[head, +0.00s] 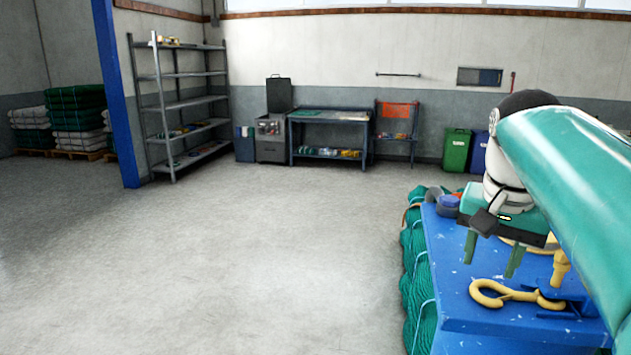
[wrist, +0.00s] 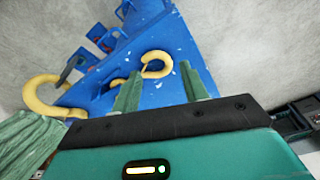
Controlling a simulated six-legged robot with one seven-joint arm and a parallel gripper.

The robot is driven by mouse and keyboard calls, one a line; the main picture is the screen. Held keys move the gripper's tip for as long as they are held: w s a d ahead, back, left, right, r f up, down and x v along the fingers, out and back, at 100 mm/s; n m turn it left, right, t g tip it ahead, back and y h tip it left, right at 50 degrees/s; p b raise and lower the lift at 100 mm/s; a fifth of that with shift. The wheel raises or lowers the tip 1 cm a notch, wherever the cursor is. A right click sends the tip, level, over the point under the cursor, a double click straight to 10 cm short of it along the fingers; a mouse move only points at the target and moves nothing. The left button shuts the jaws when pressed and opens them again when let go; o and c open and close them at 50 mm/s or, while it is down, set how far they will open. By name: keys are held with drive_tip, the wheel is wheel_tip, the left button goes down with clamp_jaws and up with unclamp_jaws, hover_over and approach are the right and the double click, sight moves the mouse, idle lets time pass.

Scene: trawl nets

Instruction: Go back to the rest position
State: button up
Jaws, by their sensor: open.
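My gripper (head: 500,259) is at the right of the head view, above a blue table (head: 455,270). Its two green fingers stand apart with nothing between them; they also show in the wrist view (wrist: 163,92). A yellow hook (head: 510,294) lies on the table below and beside the fingers, and appears beyond them in the wrist view (wrist: 156,64). My arm is bent, with its teal link covering the right edge of the head view and hiding part of the table.
Green net bundles (head: 418,270) lie along the table's left side. A larger yellow curved piece (wrist: 40,95) is at the left of the wrist view. The grey floor (head: 240,260) is clear. A shelf (head: 180,100), workbench (head: 330,117) and green bin (head: 456,150) stand far back.

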drive_tip(key=s+a+f+n+t, duration=0.1)
drive_tip(key=s+a+f+n, duration=0.2)
drive_tip(key=s+a+f, duration=0.2)
drive_tip(key=s+a+f+n+t+y, duration=0.1)
drive_tip(key=s+a+f+n+t, duration=0.1)
drive_tip(key=s+a+f+n, duration=0.2)
drive_tip(key=s+a+f, duration=0.1)
drive_tip(key=a+f, duration=0.2)
drive_tip(key=f, duration=0.5)
drive_tip(key=shift+a+f+n+t, duration=0.3)
drive_tip(key=shift+a, duration=0.05)
